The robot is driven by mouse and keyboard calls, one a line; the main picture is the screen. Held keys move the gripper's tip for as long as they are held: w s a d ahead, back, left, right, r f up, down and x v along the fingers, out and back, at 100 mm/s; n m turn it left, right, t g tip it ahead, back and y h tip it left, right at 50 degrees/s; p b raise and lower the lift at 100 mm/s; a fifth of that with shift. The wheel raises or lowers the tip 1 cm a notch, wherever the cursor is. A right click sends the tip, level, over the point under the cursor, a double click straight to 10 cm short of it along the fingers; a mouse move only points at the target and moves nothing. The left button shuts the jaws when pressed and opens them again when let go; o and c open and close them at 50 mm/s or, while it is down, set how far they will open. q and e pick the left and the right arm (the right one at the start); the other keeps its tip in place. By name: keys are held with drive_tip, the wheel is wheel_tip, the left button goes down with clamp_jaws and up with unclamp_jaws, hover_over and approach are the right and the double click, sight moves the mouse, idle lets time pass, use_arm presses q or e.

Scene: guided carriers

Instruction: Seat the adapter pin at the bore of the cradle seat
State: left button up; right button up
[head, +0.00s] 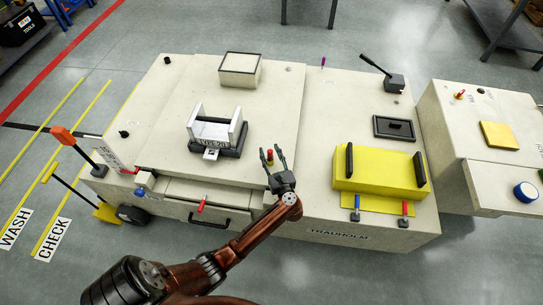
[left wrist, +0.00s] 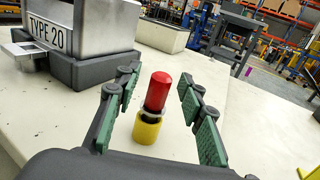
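A red-capped pin with a yellow base (head: 269,157) stands upright on the pale carrier deck; it also shows in the left wrist view (left wrist: 154,100). It looks like the adapter pin. My left gripper (head: 271,149) is open, with its green-padded fingers on either side of this pin in the left wrist view (left wrist: 158,76); a gap shows on both sides. The silver cradle seat (head: 214,129), marked TYPE 20, sits on a dark base left of the gripper. A small plate (head: 211,154) juts from its front; whether the bore is there I cannot tell. My right gripper is not in view.
A yellow block with black handles (head: 378,169) stands right of the gripper. A white-topped box (head: 239,69) is behind the cradle. A black lever (head: 393,82) and a black tray (head: 394,127) are at the right. Bare deck lies between the cradle and pin.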

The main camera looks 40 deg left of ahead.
use_arm(q)
clamp_jaws()
idle(0.4)
drive_tip(key=shift+r, duration=0.15)
